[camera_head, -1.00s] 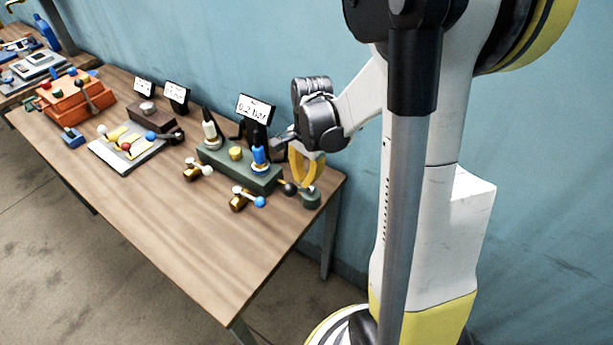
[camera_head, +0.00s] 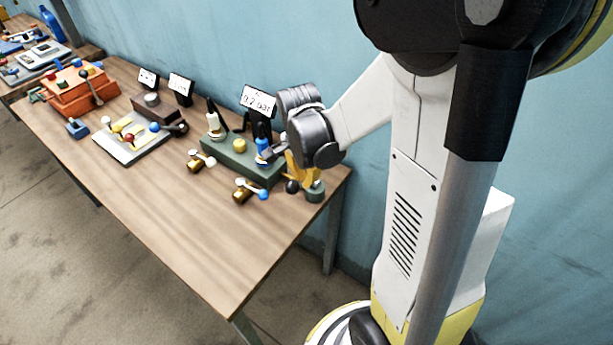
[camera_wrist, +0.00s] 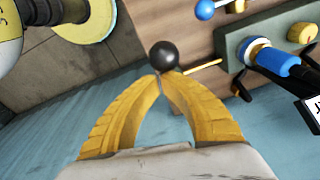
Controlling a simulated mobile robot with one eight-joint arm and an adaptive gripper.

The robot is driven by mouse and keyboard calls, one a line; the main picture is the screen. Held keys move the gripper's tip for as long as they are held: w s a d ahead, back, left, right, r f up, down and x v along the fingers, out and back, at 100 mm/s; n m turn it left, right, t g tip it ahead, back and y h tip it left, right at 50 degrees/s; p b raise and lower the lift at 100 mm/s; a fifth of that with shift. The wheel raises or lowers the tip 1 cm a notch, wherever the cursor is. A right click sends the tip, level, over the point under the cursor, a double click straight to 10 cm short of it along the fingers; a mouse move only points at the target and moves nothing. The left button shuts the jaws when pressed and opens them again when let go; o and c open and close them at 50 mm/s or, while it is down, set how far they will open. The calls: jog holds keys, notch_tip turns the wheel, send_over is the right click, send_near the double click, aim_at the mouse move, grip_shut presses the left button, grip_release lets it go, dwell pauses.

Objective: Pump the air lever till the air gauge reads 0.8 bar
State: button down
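The air gauge is a small black-framed sign (camera_head: 258,101) that seems to read 0.2 bar, at the back of a green block (camera_head: 232,161). A black ball knob (camera_head: 292,187), apparently the air lever's, is by the block's right end; its rod is mostly hidden. My gripper (camera_head: 298,178) has yellow fingers pointing down just above the knob. In the wrist view my gripper (camera_wrist: 160,75) has its fingertips together, right at the black ball (camera_wrist: 163,55). I cannot tell whether they touch it; nothing shows between the fingers.
A blue-and-white fitting (camera_head: 262,150) and a white bottle-like part (camera_head: 215,127) stand on the block. Brass valves with white and blue knobs (camera_head: 250,190) lie in front. A green cylinder (camera_head: 314,192) is near the table's right edge. The front of the table (camera_head: 200,235) is clear.

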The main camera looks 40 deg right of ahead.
jog(key=s+a+f+t+h+b, duration=0.1)
jog(key=a+f+h+b, duration=0.2)
jog(key=f+b, duration=0.3)
jog(key=shift+s+a+b, duration=0.3)
jog(key=shift+a+b, duration=0.1)
jog(key=shift+a, duration=0.25)
jog(key=shift+f, duration=0.1)
jog(key=d+p+v, duration=0.1)
jog(key=p+v, duration=0.5)
jog(key=v, duration=0.5)
jog(key=shift+s+r, duration=0.2)
jog(key=shift+r, duration=0.35)
jog(key=shift+d, duration=0.1)
